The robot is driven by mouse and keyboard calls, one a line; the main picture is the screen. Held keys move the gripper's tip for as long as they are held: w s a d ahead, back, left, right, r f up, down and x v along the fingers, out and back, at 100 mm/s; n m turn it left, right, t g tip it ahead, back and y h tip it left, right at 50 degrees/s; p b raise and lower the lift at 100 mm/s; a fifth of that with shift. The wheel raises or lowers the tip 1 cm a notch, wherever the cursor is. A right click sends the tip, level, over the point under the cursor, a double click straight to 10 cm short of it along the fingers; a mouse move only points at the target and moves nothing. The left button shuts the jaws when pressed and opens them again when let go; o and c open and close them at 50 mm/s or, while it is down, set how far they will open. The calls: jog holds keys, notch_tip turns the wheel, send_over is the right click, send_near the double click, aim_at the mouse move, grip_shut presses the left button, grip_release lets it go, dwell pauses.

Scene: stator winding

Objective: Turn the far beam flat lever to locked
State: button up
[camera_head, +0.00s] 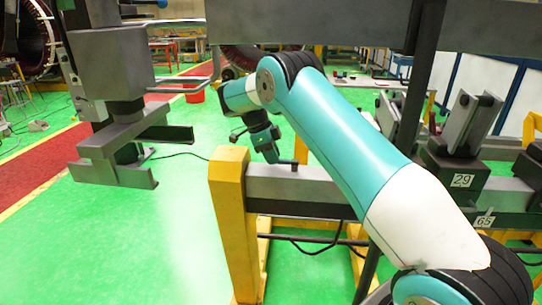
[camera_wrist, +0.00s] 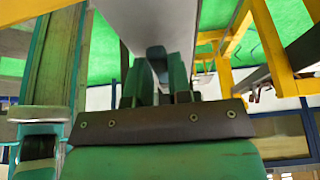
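The grey beam (camera_head: 300,190) with a yellow end post (camera_head: 229,180) runs across the middle of the head view. A small dark lever (camera_head: 294,165) sits on its top near the left end. My gripper (camera_head: 271,155) points down just left of this lever, close to the beam. In the wrist view, the green fingers (camera_wrist: 160,82) of my gripper stand apart. A dark, blunt piece (camera_wrist: 157,54), likely the lever, shows between and beyond them against the pale beam face (camera_wrist: 150,18). I cannot tell whether the fingers touch it. The lever's exact angle is unclear.
A dark upright post (camera_head: 418,75) and grey upper beam (camera_head: 300,25) are nearby. A grey machine (camera_head: 112,65) hangs at left. Green floor (camera_head: 130,240) is open at lower left.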

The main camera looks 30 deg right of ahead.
jog(key=o, duration=0.4)
jog(key=shift+w, duration=0.1)
jog(key=shift+o, duration=0.2)
jog(key=shift+r, duration=0.15)
jog(key=p+v, duration=0.7)
jog(key=p, duration=0.2)
jog(key=shift+r, duration=0.15)
jog(key=shift+a, duration=0.1)
